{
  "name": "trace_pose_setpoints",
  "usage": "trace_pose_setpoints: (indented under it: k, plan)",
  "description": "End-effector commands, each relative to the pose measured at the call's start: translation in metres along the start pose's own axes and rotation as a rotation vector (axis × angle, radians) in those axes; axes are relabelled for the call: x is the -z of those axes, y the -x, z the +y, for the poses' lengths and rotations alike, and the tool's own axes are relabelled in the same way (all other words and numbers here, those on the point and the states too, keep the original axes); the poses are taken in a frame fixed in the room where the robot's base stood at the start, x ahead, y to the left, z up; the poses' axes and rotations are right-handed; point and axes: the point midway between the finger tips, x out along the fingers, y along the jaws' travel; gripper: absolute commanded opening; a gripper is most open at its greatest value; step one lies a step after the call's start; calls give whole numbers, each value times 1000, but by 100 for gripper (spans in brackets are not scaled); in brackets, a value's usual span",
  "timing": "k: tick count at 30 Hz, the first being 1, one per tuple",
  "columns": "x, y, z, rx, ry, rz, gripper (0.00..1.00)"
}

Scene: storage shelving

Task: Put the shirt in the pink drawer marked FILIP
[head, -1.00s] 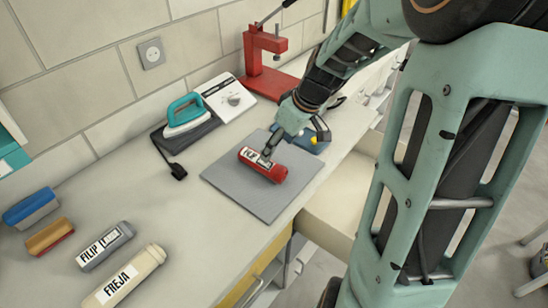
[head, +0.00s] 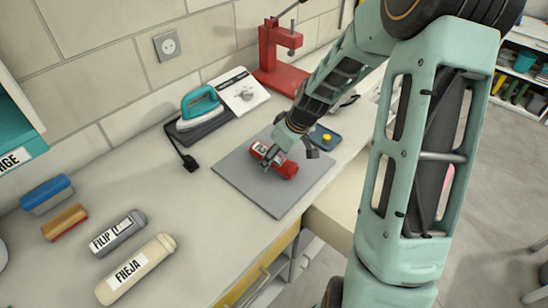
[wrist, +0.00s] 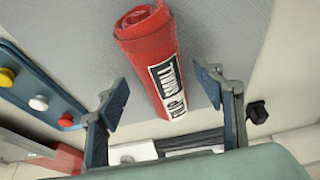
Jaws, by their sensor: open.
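The shirt is a red roll (head: 281,167) with a black-and-white label, lying on the grey mat (head: 262,196) on the counter. In the wrist view the shirt (wrist: 150,50) lies ahead of the fingers, and its label reads FILIP with a second word. My gripper (head: 286,154) is open just above the shirt, with one finger towards each side. In the wrist view my gripper (wrist: 163,92) holds nothing, and the shirt's near end lies between the fingertip lines. I cannot make out a pink drawer marked FILIP.
An iron (head: 200,108) and a red press (head: 280,62) stand behind the mat. Rolls marked FILIP (head: 118,234) and FREJA (head: 135,270) and two brushes lie at left. A pale drawer (head: 335,215) juts out below the counter edge, beside a yellow front (head: 245,288).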

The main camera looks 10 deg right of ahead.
Motion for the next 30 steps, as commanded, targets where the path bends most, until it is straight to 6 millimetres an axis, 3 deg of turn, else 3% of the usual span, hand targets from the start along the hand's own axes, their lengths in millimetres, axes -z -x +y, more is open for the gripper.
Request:
trace_pose_setpoints:
  k: [9,24,30]
  plan:
    - [0,-6,0,0,0,0,62]
    - [0,-5,0,-1,0,0,8]
    - [0,-4,0,-1,0,0,8]
